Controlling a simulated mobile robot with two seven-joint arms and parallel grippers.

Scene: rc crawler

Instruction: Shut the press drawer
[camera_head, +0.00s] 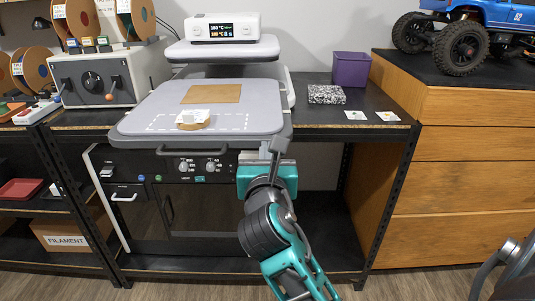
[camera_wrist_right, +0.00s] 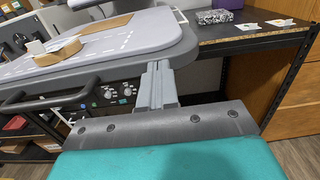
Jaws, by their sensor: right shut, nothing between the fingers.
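The press drawer (camera_head: 262,118) is a wide grey tray, pulled out toward me from under the white press head (camera_head: 222,50). A dark bar handle (camera_head: 192,151) runs along its front edge. On the tray lie a brown sheet (camera_head: 212,93) and a small white piece on a tan ring (camera_head: 193,119). My right gripper (camera_head: 277,147) is shut and empty at the tray's front right corner. In the right wrist view its fingers (camera_wrist_right: 156,85) point at the tray's edge (camera_wrist_right: 180,45), right of the handle (camera_wrist_right: 50,98). I cannot tell whether they touch. My left gripper is not in view.
A purple bin (camera_head: 351,69), a speckled block (camera_head: 326,94) and two small cards stand right of the press on the dark bench. A grey control box with spools (camera_head: 95,78) stands left. A wooden drawer cabinet (camera_head: 470,150) with a blue crawler stands right.

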